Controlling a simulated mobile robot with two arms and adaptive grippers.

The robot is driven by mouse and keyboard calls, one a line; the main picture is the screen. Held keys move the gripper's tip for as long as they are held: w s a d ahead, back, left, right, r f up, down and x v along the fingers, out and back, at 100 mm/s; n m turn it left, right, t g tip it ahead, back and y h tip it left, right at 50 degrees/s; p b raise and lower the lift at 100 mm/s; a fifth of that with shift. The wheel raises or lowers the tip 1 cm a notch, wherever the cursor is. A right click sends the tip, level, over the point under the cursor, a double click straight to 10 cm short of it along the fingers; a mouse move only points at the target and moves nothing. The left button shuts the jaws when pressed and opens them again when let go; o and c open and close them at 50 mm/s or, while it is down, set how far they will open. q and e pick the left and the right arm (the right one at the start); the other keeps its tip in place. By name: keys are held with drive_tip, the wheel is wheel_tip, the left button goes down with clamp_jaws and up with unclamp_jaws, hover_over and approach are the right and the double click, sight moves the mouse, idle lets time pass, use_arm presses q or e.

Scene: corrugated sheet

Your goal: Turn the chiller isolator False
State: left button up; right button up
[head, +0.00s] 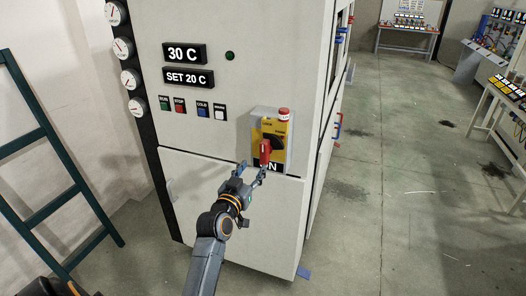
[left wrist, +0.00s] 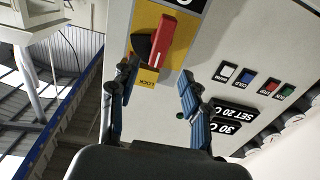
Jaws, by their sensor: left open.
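The chiller isolator is a red handle (head: 265,153) on a black round base, set on a yellow plate (head: 270,130) on a grey box on the cabinet front. An "ON" label shows beneath it, partly covered by my gripper. The handle (left wrist: 160,42) is large in the left wrist view, with "LOCK" printed on the yellow plate near it. My left gripper (head: 252,174) is open, just below and in front of the handle. In the left wrist view its fingertips (left wrist: 157,76) are spread to either side of the handle's near end, with no clear contact. My right gripper is not in view.
The white cabinet (head: 235,215) carries displays reading "30 C" and "SET 20 C" (head: 189,77), coloured buttons and a red knob (head: 284,113) above the isolator. Gauges line its left edge. A green ladder (head: 45,150) leans at left. The floor at right is open, with benches beyond.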

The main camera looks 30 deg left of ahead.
sight(263, 153)
use_arm(q)
drive_tip(key=p+x, duration=0.1)
drive_tip(key=x, duration=0.7)
drive_tip(key=shift+w, duration=0.35)
drive_tip(key=shift+w+a, duration=0.2)
drive_tip(key=shift+w, duration=0.15)
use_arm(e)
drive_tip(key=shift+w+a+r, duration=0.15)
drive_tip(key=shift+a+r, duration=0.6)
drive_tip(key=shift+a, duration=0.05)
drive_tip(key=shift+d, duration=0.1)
use_arm(q)
clamp_jaws()
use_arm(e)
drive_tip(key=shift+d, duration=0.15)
